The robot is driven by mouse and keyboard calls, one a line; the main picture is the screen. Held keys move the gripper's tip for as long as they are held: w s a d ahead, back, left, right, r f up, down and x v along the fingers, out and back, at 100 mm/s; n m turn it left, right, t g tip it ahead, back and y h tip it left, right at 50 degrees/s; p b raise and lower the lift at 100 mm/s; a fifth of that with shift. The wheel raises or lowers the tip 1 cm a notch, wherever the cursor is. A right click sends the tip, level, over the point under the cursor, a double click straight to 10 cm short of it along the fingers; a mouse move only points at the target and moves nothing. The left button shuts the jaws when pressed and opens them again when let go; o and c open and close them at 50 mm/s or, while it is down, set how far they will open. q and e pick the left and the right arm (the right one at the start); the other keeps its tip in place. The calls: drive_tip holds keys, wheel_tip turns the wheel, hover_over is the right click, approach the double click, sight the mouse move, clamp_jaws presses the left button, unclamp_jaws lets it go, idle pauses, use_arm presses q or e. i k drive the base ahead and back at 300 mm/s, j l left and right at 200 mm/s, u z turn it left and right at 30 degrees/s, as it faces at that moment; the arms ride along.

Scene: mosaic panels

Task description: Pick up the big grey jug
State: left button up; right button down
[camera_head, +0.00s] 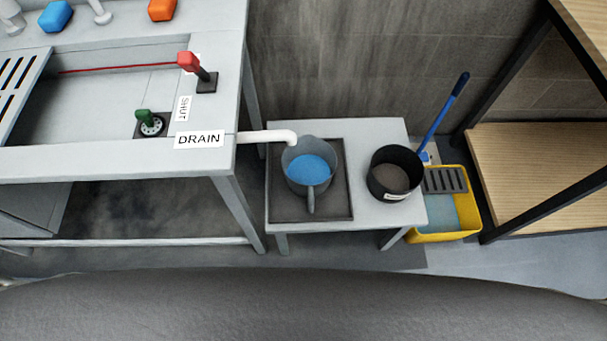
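The big grey jug (298,184) stands upright on a dark square mat (337,206) on a low grey table. Blue liquid shows inside it. Its handle (310,202) points toward me. The end of a white drain pipe (272,137) is at the jug's back left rim; I cannot tell whether they touch. Neither of my grippers is in view.
A black pot (408,158) stands right of the jug. A yellow mop bucket (440,237) with a blue handle is on the floor at right, beside a wooden shelf (530,165). The drain bench (130,165) stands left, with red and green valves.

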sight(309, 166)
drive_tip(key=k+l+u, duration=0.25)
drive_tip(key=l, duration=0.15)
drive_tip(key=k+l+u, duration=0.25)
drive_tip(key=l, duration=0.15)
drive_tip(key=k+l+u, duration=0.25)
drive_tip(key=i+l, duration=0.1)
